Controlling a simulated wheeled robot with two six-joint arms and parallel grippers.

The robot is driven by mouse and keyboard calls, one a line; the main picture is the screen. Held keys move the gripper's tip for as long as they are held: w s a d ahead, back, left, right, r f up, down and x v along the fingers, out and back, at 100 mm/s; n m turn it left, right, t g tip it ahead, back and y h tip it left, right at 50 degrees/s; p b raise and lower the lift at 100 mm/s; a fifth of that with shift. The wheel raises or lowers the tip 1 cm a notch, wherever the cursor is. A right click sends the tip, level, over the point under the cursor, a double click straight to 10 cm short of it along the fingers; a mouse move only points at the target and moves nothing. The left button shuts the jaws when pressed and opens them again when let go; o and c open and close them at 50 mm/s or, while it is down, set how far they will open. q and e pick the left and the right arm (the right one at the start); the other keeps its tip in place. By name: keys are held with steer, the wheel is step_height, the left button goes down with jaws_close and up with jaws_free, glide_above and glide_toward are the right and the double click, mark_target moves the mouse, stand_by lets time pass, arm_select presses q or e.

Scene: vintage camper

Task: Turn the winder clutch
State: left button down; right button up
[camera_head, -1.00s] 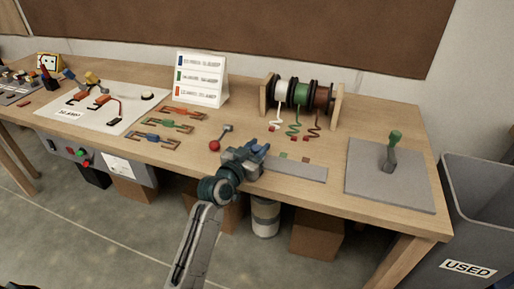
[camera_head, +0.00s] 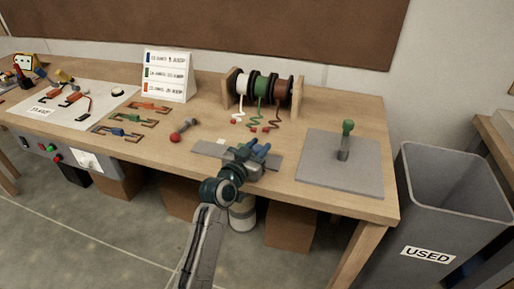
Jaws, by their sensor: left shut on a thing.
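No part is labelled as the winder clutch. An upright lever with a green knob (camera_head: 347,127) stands on a grey square plate (camera_head: 316,179) at the right of the bench. A short rod with a red ball end (camera_head: 175,137) lies further left. My left gripper (camera_head: 262,152) is over a grey strip (camera_head: 208,149) near the bench's front edge, left of the plate and apart from the lever. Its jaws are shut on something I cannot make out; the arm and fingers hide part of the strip. My right gripper is not in view.
A wooden rack with white, green and brown wire spools (camera_head: 264,90) stands behind the strip. A white sign (camera_head: 167,75) and several coloured clips (camera_head: 128,118) are left. A grey bin marked USED (camera_head: 425,215) stands right. The wooden bench (camera_head: 213,115) is bare in places.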

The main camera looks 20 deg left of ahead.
arm_select(q)
steer(key=c, duration=1.4)
jaws_free()
steer(key=shift+d+f, duration=0.1)
steer(key=o, duration=0.3)
steer(key=shift+d, duration=0.3)
steer(key=shift+s+a, duration=0.2)
steer(key=b+v, duration=0.1)
steer(key=v, duration=0.8)
steer(key=shift+s+b, duration=0.35)
steer(key=shift+b, duration=0.05)
steer(key=shift+s+a, duration=0.1)
steer(key=shift+s, duration=0.25)
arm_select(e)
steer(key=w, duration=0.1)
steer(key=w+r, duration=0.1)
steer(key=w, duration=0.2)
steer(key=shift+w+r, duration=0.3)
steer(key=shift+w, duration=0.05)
